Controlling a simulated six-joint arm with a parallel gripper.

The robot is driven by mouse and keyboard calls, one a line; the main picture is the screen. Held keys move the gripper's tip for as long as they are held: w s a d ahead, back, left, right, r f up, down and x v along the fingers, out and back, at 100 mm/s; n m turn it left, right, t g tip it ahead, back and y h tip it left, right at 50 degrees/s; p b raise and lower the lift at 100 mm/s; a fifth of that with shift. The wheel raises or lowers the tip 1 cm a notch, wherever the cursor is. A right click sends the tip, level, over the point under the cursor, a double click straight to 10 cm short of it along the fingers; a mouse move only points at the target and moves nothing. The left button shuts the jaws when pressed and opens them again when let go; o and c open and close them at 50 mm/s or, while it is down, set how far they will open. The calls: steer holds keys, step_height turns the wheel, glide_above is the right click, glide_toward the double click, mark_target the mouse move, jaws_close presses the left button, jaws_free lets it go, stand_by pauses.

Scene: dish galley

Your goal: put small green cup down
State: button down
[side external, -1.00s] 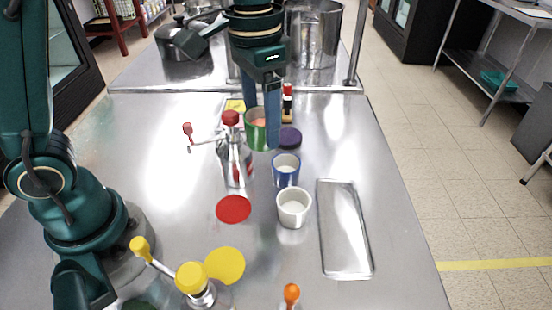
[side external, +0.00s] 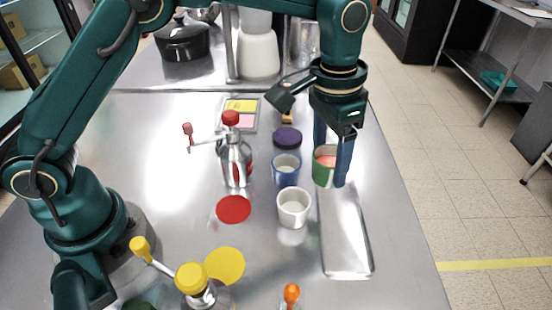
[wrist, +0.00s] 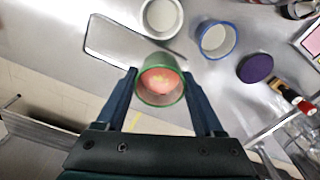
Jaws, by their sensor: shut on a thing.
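The small green cup (side external: 321,172) has a green outside and something pinkish-red inside. It also shows in the wrist view (wrist: 160,99), between the two blue fingers. My gripper (side external: 333,174) is shut on the cup and holds it upright near the far end of the metal tray (side external: 346,246). The tray also shows in the wrist view (wrist: 112,42), partly behind the cup. I cannot tell whether the cup's base touches anything.
A white cup (side external: 293,208) and a blue cup (side external: 286,170) stand left of the tray. The tray is empty. The table's right edge is near.

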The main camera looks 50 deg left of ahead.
steer(key=d+f, duration=0.2)
steer(key=d, duration=0.1)
steer(key=d+f, duration=0.1)
steer(key=d, duration=0.1)
steer(key=shift+s, duration=0.15)
steer(key=shift+f, duration=2)
jaws_free()
steer(key=shift+f, duration=0.15)
steer(key=r, duration=1.2)
steer(key=shift+s+a+r, duration=0.2)
steer(key=shift+s, duration=0.1)
